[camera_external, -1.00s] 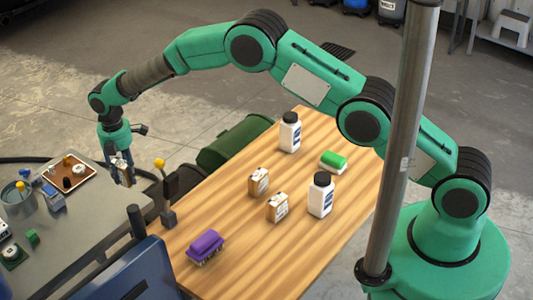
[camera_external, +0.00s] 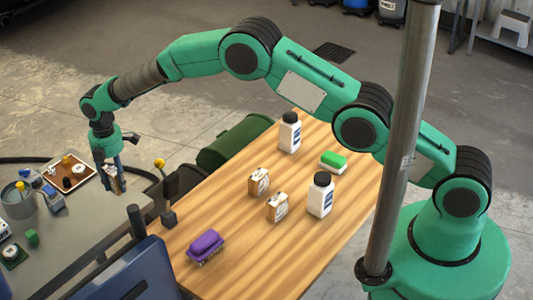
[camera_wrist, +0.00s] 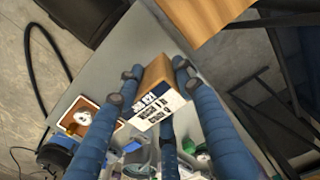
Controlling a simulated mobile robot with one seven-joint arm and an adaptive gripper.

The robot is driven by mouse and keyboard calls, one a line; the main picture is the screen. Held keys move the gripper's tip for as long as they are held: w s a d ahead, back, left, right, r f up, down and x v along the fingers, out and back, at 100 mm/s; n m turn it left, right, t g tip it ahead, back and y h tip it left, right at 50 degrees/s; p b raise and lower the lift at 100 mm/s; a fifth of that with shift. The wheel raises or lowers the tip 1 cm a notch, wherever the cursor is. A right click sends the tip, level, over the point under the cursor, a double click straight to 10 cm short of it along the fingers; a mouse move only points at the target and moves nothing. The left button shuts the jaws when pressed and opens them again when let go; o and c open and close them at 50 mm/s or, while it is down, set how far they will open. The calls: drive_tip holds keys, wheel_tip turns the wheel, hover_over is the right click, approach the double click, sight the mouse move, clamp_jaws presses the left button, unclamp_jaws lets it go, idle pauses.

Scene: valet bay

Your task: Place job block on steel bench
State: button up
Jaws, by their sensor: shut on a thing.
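The job block (camera_wrist: 155,82) is a wooden block with a white printed label. My gripper (camera_wrist: 148,88) is shut on it, with blue fingers on both sides. In the external view my gripper (camera_external: 111,180) points down over the steel bench (camera_external: 85,225), near its far right edge. The job block also shows there (camera_external: 114,183) between the fingers. I cannot tell whether its underside touches the bench. The grey bench top also shows in the wrist view (camera_wrist: 122,50).
A brown tray (camera_external: 69,175) with small parts lies on the bench left of my gripper. A metal can (camera_external: 19,199) and a blue item (camera_external: 52,199) stand nearby. The wooden table (camera_external: 240,235) holds two similar blocks, white bottles and brushes. Bare bench lies in front of my gripper.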

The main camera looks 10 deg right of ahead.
sight(113, 171)
drive_tip(key=shift+f, duration=2.55)
drive_tip(key=shift+f, duration=1.9)
drive_tip(key=shift+f, duration=0.1)
drive_tip(key=o, duration=1.2)
drive_tip(key=shift+b, duration=0.3)
drive_tip(key=shift+o, duration=0.2)
wheel_tip(113, 171, up, 12)
drive_tip(key=shift+r+p, duration=0.1)
drive_tip(key=shift+p, duration=0.35)
drive_tip(key=shift+a, duration=0.1)
